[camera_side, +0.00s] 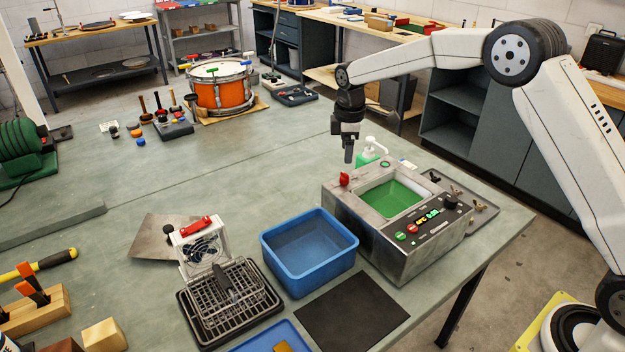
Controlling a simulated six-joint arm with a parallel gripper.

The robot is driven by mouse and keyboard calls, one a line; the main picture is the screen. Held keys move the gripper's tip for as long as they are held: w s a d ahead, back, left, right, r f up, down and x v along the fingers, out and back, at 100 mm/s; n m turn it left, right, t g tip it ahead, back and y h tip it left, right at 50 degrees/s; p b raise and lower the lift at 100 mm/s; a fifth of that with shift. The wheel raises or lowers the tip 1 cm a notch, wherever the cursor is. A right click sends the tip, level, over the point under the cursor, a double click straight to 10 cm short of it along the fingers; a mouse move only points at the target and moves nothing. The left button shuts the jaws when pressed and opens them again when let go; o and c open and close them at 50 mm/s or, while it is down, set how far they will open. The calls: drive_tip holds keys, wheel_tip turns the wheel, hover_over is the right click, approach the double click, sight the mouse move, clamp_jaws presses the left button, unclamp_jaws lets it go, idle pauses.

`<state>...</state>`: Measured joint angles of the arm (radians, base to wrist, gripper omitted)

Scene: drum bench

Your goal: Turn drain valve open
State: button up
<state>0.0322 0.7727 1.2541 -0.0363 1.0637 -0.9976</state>
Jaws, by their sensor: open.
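The metal tank unit (363,226) stands on the bench at the right, with green liquid (392,200) in its basin. A small red knob (344,179) sits at its back left corner; it looks like the drain valve, and its turn position is too small to tell. My gripper (348,156) points down just above and slightly behind the red knob, apart from it in the picture. It is open and holds nothing that I can see. The gap between its fingers is hard to make out from this side.
A blue bin (308,253) stands left of the tank. A green pump bottle (371,152) stands close behind the tank, near my gripper. A wire basket (230,300), a small fan (203,246) and a dark mat (352,313) lie in front. The bench behind the bin is clear.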

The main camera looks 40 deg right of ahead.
sight(345, 173)
drive_tip(key=shift+f, duration=0.1)
drive_tip(key=shift+w+d+f, duration=0.1)
drive_tip(key=shift+f, duration=1.8)
drive_tip(key=shift+w+f, duration=0.1)
drive_tip(key=shift+f, duration=1.8)
clamp_jaws()
